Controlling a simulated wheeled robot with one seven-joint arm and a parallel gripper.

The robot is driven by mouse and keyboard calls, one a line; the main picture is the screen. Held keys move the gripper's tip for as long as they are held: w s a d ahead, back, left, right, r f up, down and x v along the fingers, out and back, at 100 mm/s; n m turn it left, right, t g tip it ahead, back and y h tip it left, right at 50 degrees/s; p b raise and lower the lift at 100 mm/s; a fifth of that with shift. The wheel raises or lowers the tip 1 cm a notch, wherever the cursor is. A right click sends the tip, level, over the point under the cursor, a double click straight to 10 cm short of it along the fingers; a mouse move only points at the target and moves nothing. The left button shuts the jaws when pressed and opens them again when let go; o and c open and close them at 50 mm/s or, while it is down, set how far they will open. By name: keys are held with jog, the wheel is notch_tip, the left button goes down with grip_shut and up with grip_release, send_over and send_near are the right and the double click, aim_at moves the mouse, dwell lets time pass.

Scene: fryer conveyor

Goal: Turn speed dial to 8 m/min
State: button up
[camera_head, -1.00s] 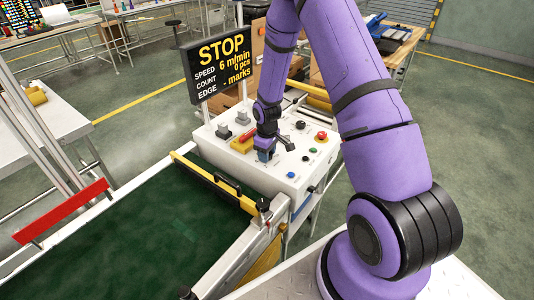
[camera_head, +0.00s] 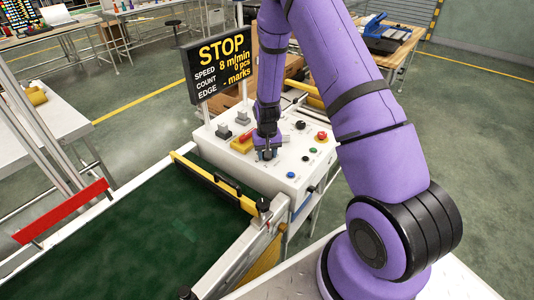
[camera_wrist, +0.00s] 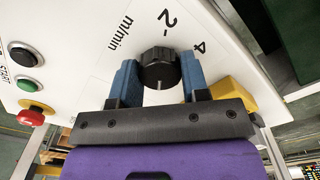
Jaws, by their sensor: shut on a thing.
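The speed dial is a black ribbed knob (camera_wrist: 160,68) on the white control panel, with "2", "4" and "m/min" printed near it in the wrist view. My gripper (camera_wrist: 160,78) has a blue finger on each side of the knob and is shut on it. In the head view my gripper (camera_head: 267,154) points down at the panel and hides the dial. The display board (camera_head: 218,66) reads STOP, speed 8 m/min, count 0 pcs, edge - marks.
The white control panel (camera_head: 290,172) also carries a red emergency button (camera_head: 322,136), which shows in the wrist view (camera_wrist: 31,117). Beside it there are a green button (camera_wrist: 30,87) and a black START button (camera_wrist: 21,55). A green conveyor belt (camera_head: 130,245) lies at the front left.

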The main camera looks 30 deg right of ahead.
jog(key=shift+m, duration=0.5)
jog(key=o, duration=0.9)
jog(key=shift+r, duration=0.1)
notch_tip(320, 180, up, 11)
jog(key=shift+f, duration=0.2)
dwell(0.3)
